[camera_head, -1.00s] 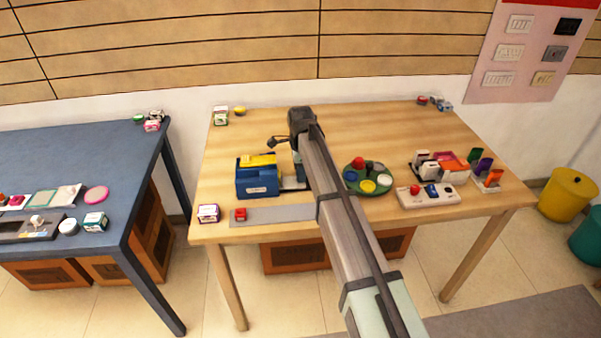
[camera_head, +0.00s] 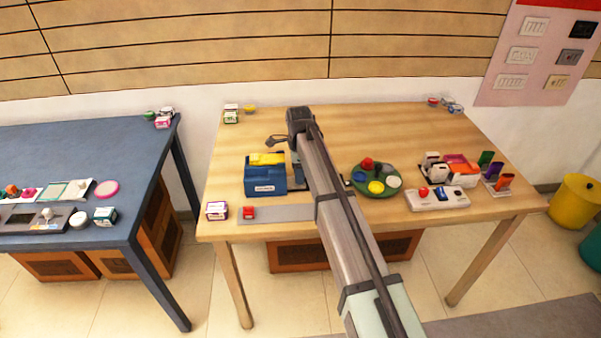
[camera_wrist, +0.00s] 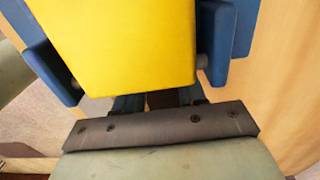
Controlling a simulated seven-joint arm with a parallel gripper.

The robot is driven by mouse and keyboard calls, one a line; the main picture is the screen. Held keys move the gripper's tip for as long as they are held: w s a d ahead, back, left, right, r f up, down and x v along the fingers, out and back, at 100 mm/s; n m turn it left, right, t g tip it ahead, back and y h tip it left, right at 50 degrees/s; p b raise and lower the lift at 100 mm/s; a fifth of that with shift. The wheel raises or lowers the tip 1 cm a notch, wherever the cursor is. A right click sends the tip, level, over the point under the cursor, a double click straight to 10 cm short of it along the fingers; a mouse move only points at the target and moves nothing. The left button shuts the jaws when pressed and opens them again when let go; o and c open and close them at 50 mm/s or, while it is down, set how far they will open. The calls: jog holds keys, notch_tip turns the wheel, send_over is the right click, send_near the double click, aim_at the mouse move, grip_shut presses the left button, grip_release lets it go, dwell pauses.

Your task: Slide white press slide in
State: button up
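No part can be clearly identified as the white press slide. White upright pieces (camera_head: 437,174) stand at the right of the wooden table in the head view. A blue box-shaped device (camera_head: 266,182) with a yellow top (camera_head: 267,159) stands left of my arm. In the wrist view, the yellow part (camera_wrist: 120,40) fills the upper middle, with blue sides (camera_wrist: 228,45) around it. My gripper (camera_wrist: 160,103) is close to this device, behind a dark screwed bar. Its fingertips are mostly hidden, so its opening and any contact are unclear.
A round green tray (camera_head: 376,181) with coloured pieces lies right of my arm. A white panel (camera_head: 437,199) with red and blue buttons sits at the front right. A grey strip (camera_head: 290,213) lies at the front left. The rear middle of the wooden table (camera_head: 370,125) is clear.

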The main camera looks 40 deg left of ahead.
jog(key=shift+o, duration=0.5)
jog(key=shift+r, duration=0.1)
notch_tip(320, 180, up, 14)
dwell(0.6)
notch_tip(320, 180, up, 5)
jog(key=shift+f, duration=0.15)
dwell(0.5)
jog(key=shift+c, duration=0.2)
grip_shut()
dwell(0.6)
jog(key=shift+w+d, duration=0.1)
dwell(0.7)
